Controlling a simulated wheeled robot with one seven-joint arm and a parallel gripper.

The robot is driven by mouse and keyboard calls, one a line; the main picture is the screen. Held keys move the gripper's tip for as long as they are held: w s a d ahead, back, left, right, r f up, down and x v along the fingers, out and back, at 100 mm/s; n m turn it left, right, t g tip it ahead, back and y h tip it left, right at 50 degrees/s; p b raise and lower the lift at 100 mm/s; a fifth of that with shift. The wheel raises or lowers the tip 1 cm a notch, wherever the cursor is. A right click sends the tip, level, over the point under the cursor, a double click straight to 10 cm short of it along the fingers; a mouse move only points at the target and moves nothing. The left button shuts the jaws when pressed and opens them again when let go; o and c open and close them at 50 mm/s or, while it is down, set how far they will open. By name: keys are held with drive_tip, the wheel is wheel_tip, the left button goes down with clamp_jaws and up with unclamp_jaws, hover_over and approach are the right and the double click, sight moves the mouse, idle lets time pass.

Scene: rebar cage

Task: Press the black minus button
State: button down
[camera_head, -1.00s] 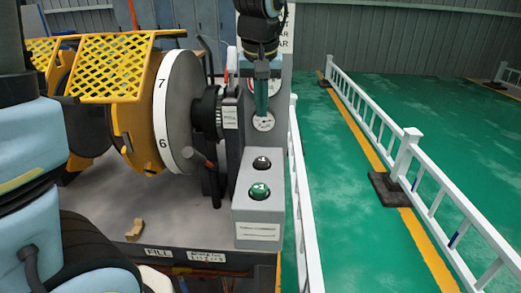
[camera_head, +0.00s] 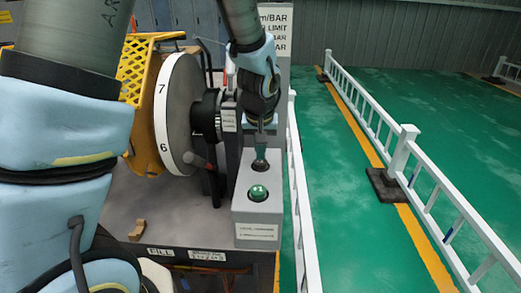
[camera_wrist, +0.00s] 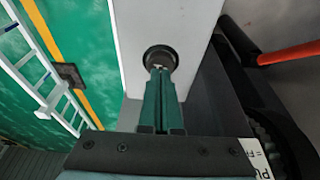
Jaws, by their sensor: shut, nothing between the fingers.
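The black minus button (camera_head: 261,163) is on the sloped top of a grey control box (camera_head: 257,208), behind the green plus button (camera_head: 258,193). My gripper (camera_head: 260,156) points down at the black button with its fingers shut and covers most of it. In the wrist view the shut green fingertips (camera_wrist: 160,70) overlap the black button (camera_wrist: 160,54), whose far rim shows beyond them. I cannot tell whether the tips touch it or whether it is pushed in. The minus mark is hidden.
A white numbered wheel (camera_head: 178,114) and a black lever with a red-brown grip (camera_head: 197,160) stand left of the box. A white railing (camera_head: 303,210) runs close along its right side. A small tan block (camera_head: 137,230) lies on the bench.

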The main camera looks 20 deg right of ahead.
drive_tip(key=shift+f, duration=0.2)
drive_tip(key=shift+f+b, duration=0.95)
drive_tip(key=shift+f, duration=0.1)
drive_tip(key=shift+r, duration=0.1)
wheel_tip(320, 180, up, 5)
drive_tip(key=p, duration=0.4)
drive_tip(key=shift+f, duration=0.2)
drive_tip(key=b+v, duration=0.2)
drive_tip(key=v, duration=0.7)
drive_tip(key=shift+r+b, duration=0.25)
drive_tip(key=shift+b, duration=0.15)
drive_tip(key=shift+f+b, duration=0.1)
drive_tip(key=shift+b, duration=1.1)
